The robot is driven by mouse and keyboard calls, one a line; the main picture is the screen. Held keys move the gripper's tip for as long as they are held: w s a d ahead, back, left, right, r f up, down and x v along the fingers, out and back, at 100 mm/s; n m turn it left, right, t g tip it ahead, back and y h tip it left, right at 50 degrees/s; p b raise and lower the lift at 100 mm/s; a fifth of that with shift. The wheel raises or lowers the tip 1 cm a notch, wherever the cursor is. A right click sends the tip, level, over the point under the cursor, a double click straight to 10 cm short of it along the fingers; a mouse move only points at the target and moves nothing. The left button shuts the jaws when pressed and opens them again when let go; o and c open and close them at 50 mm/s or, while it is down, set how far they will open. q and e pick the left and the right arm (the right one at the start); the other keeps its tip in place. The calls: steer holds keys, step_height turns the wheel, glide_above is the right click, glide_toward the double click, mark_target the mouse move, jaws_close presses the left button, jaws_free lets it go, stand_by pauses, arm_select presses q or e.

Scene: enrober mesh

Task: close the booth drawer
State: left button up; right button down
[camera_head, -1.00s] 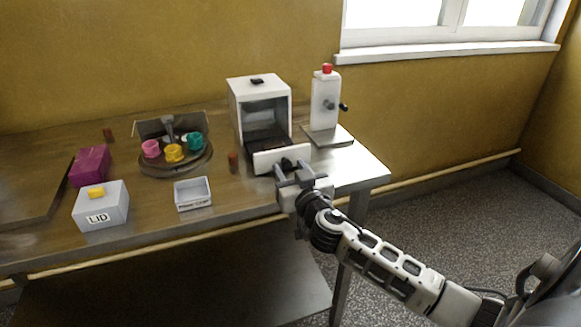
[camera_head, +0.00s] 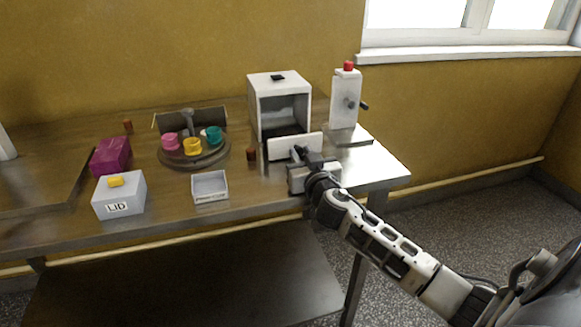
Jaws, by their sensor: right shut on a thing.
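The booth (camera_head: 279,77) is a white box with an open front, standing at the back of the table. Its drawer has a white front panel (camera_head: 281,148) that stands out a little from the booth, with a dark strip of drawer behind its top edge. My right gripper (camera_head: 300,155) is in front of the panel, shut on the drawer handle; the handle is mostly hidden by the fingers. My left gripper is not in view.
A white dispenser (camera_head: 345,98) with a red top stands right of the booth. A small brown cylinder (camera_head: 251,155), a shallow grey tray (camera_head: 211,188), a round stand (camera_head: 190,160) with coloured cups, a purple box (camera_head: 108,157) and a LID box (camera_head: 130,193) are to the left.

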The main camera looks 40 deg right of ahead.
steer(key=c, duration=1.2)
jaws_free()
steer(key=shift+c, duration=0.2)
steer(key=b+v, duration=0.1)
steer(key=v, duration=1.5)
steer(key=shift+b, duration=0.35)
steer(key=shift+r, duration=0.1)
